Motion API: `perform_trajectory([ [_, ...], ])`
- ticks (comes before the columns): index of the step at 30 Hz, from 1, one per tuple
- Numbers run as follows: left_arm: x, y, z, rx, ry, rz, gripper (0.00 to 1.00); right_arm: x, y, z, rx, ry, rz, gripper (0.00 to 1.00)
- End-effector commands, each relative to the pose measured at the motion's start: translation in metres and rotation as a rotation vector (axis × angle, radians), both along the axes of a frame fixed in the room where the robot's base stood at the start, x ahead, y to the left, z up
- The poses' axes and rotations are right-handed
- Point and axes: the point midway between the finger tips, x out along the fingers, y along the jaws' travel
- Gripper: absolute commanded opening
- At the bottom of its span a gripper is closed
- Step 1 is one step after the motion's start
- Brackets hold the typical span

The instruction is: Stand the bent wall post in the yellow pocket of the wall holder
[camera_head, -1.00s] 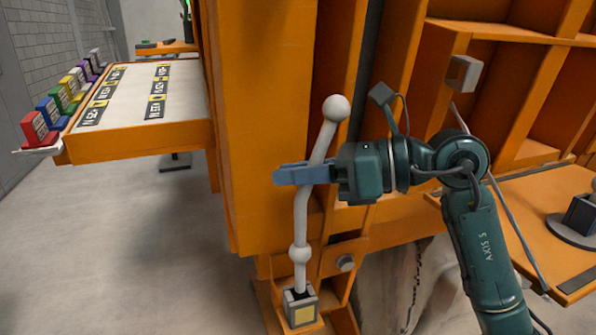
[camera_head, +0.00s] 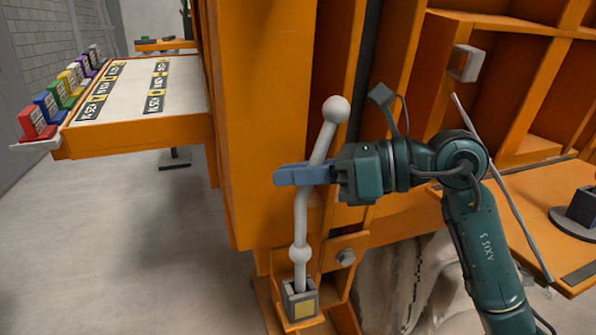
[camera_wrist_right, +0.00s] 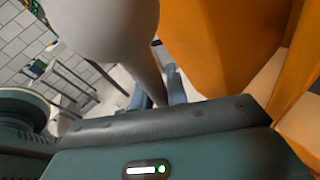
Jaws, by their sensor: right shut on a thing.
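The bent wall post (camera_head: 301,219) is light grey, with a ball at its top and another ball low on its shaft. Its lower end is in the grey box-shaped wall holder (camera_head: 288,301), whose front has a yellow patch. The shaft is bent and its upper part leans right. My right gripper (camera_head: 298,174) is shut on the post below the top ball. In the right wrist view the post (camera_wrist_right: 140,50) is large and close, in front of the blue fingers. How deep the post's foot sits is hidden by the holder's walls. My left gripper is not in view.
A tall orange frame (camera_head: 262,120) stands right behind the post. An orange-edged shelf (camera_head: 140,138) at left carries several coloured blocks and labels. An orange ledge (camera_head: 545,235) lies at right. Grey floor (camera_head: 130,240) is clear at left.

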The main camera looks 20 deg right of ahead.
Motion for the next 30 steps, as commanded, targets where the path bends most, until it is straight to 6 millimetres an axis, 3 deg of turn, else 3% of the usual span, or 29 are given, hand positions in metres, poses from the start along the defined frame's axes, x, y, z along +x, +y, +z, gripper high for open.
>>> perform_trajectory([
  [30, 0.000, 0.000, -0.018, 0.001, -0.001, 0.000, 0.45, 0.000, 0.000, -0.020, 0.000, -0.001, 0.000, 0.00],
])
